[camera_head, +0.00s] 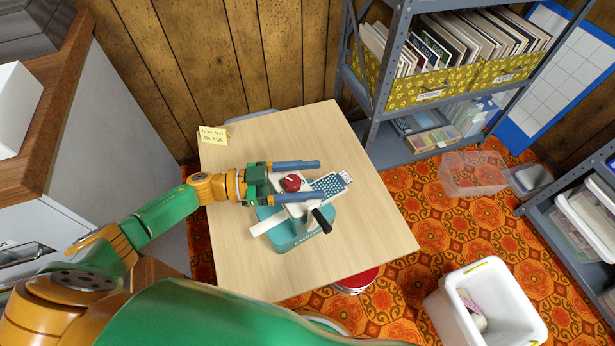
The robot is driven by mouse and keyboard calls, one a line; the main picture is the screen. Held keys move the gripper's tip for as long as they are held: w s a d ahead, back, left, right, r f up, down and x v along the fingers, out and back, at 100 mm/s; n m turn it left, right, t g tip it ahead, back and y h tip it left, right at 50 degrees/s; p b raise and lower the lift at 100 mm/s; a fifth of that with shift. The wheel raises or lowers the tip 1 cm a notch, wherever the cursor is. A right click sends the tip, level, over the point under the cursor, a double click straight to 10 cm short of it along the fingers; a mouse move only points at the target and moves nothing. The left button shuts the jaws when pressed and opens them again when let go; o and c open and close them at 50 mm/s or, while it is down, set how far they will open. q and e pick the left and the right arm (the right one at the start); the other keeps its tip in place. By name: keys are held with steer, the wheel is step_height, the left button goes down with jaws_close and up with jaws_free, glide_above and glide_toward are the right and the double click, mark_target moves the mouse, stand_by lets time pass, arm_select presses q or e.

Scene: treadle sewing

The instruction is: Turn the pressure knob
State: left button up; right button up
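A small teal device (290,236) with a white arm across its top stands on the wooden table (365,240). A round red knob (292,183) sits on its upper side, with a light mark on top. My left gripper (318,181) comes in from the left with two long blue fingers spread apart. One finger is above the knob and one below it in the picture, with gaps showing, so the gripper is open around the knob. Height relative to the knob is hard to tell. My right gripper is not in view.
A black handle (321,219) sticks out of the device near the lower finger. A dark dotted piece (328,185) lies right of the knob. A yellow note (213,138) is at the table's back left corner. The table's right side is clear. A white bin (447,317) stands on the floor.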

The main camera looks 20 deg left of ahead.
mark_target(277, 188)
arm_select(q)
steer(key=shift+a, duration=0.1)
steer(key=v, duration=0.6)
steer(key=shift+a+f, duration=0.1)
steer(key=shift+s+a, duration=0.2)
steer(key=shift+a, duration=0.15)
